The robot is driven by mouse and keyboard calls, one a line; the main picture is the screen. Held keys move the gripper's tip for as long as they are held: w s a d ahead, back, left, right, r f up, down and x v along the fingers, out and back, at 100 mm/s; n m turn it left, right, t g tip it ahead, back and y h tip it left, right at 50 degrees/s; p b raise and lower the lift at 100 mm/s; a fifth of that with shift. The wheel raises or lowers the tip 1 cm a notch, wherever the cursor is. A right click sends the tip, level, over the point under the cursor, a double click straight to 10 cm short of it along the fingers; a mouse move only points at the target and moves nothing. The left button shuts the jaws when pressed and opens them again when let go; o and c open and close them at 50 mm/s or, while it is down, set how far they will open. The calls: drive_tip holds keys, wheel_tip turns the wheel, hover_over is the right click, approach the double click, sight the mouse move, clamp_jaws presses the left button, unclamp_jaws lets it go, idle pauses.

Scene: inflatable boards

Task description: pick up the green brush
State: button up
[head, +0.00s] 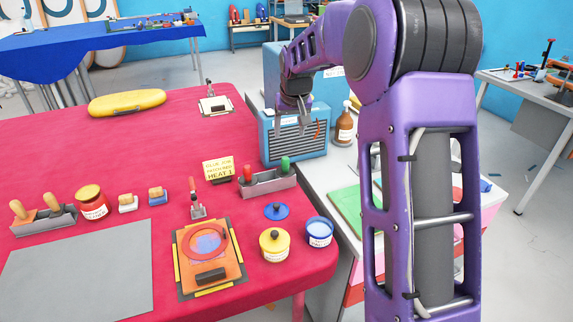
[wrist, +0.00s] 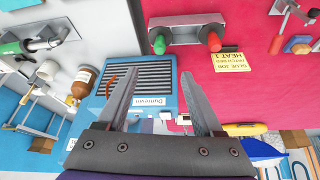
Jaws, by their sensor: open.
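The green brush (head: 285,164) stands handle up in a grey holder (head: 268,186) near the right edge of the red table. Its lower end is hidden in the holder. A red-handled tool (head: 248,174) stands in the same holder to its left. In the wrist view the green handle (wrist: 159,44) shows ahead of the fingertips, beside the red one (wrist: 214,41). My gripper (head: 302,122) is open and empty, above the blue heater box (head: 293,143) and beyond the brush. In the wrist view my open fingers (wrist: 159,78) point towards the holder, apart from it.
A yellow sign (head: 218,168) stands left of the holder. A blue lid (head: 276,211), a yellow tin (head: 274,245) and a blue-white tin (head: 319,232) are in front of it. A brown bottle (head: 344,125) stands right of the heater box. The red cloth at back left is mostly clear.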

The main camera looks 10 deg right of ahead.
approach(286, 160)
drive_tip(key=x, duration=0.4)
drive_tip(key=shift+f, duration=0.45)
drive_tip(key=shift+x, duration=3.1)
drive_tip(key=shift+w+r, duration=0.1)
drive_tip(key=shift+w, duration=0.05)
clamp_jaws()
